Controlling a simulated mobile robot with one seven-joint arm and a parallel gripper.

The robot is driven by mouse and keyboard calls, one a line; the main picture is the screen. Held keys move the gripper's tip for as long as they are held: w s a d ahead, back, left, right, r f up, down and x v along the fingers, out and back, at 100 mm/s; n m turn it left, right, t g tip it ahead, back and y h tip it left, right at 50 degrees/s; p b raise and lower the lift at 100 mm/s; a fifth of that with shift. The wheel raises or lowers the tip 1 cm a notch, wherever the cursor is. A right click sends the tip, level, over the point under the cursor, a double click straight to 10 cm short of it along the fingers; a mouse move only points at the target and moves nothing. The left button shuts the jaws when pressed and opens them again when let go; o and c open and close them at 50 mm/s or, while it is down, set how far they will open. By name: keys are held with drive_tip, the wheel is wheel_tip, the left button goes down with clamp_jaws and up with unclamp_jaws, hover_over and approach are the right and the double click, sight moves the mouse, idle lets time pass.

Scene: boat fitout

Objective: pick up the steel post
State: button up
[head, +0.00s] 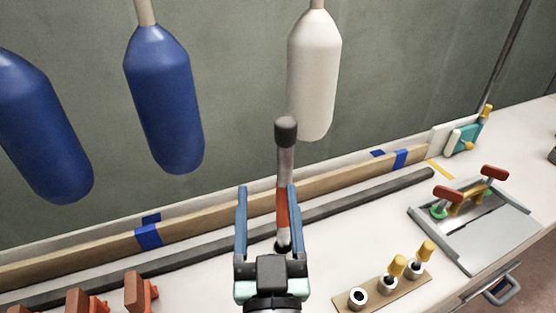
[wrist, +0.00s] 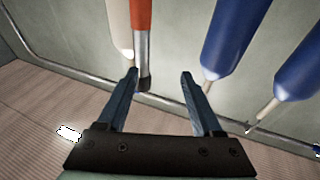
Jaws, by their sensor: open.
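The steel post (head: 286,160) stands upright on the white bench, with a black cap, a bare steel section, a red-orange band and a dark foot. My gripper (head: 268,188) is open and empty, its two blue fingers pointing toward the post. In the head view the post shows between the fingers, close to the right one. In the wrist view, which looks upside down, the post (wrist: 142,45) appears beyond the fingertips of my gripper (wrist: 160,73), nearer the left finger. I cannot tell how far ahead it is. The gripper partly hides its foot.
Two blue fenders (head: 164,100) and a white fender (head: 314,75) hang behind the bench. A wooden batten (head: 200,223) and a dark bar (head: 345,212) lie along it. A holder with yellow-handled tools (head: 385,292), a grey tray (head: 480,250) and red-brown clamps (head: 140,293) stand nearby.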

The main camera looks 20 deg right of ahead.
sight(285, 195)
drive_tip(key=s+f+g+p, duration=0.3)
drive_tip(key=s+f+p, duration=0.2)
drive_tip(key=s, duration=0.1)
drive_tip(key=p+x, duration=0.2)
drive_tip(key=x, duration=1.1)
drive_tip(key=shift+w+d+r+p, duration=0.1)
drive_tip(key=shift+w+d+p, duration=0.1)
drive_tip(key=shift+p, duration=0.1)
clamp_jaws()
